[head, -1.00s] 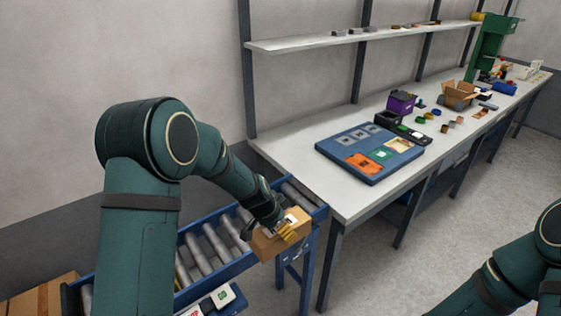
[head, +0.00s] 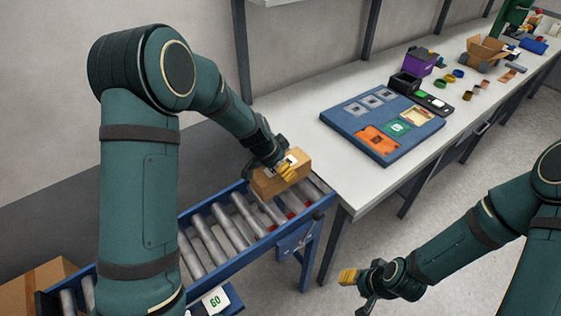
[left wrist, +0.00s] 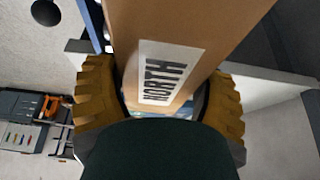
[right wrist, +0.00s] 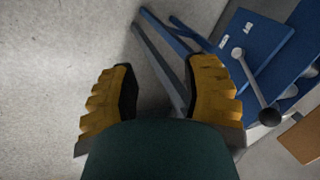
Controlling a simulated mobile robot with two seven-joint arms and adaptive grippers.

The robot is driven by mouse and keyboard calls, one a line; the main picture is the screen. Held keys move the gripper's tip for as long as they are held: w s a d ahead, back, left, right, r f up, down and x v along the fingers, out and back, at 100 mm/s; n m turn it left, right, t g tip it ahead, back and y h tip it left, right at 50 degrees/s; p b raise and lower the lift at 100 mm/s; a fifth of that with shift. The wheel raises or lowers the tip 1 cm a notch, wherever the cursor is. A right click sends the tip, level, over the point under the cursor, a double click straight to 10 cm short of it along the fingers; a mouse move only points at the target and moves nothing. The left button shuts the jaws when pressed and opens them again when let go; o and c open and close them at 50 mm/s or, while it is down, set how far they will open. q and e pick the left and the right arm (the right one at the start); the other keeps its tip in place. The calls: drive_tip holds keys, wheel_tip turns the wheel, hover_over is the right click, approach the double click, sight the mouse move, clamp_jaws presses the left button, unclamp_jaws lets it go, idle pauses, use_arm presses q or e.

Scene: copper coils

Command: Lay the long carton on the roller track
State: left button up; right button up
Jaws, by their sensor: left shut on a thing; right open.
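The long carton (head: 282,177) is brown cardboard and is held by my left gripper (head: 283,168) over the far end of the roller track (head: 228,238). I cannot tell whether its underside touches the rollers. In the left wrist view the carton (left wrist: 185,35) runs between the yellow fingers of my left gripper (left wrist: 160,108), with a white NORTH label facing the camera. The track has grey rollers in a blue frame. My right gripper (head: 354,288) is open and empty over the floor, right of the track; its spread fingers show in the right wrist view (right wrist: 160,95).
The workbench (head: 345,175) starts just beyond the track's end and bears a blue tray board (head: 350,126), a purple bin (head: 421,62) and an open carton (head: 484,52). Another brown box (head: 25,292) stands at lower left. A GO card (head: 215,300) is beside the track.

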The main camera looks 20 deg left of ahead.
use_arm(q)
drive_tip(key=shift+s+f+b, duration=0.1)
drive_tip(key=shift+f+b, duration=0.25)
drive_tip(key=shift+f, duration=0.15)
drive_tip(key=shift+f+b, duration=1.35)
drive_tip(key=shift+f, duration=0.65)
drive_tip(key=shift+f+b, duration=0.35)
drive_tip(key=shift+b, duration=0.35)
idle(0.4)
drive_tip(key=o, duration=1.2)
drive_tip(key=shift+o, duration=0.2)
drive_tip(key=shift+r, duration=0.15)
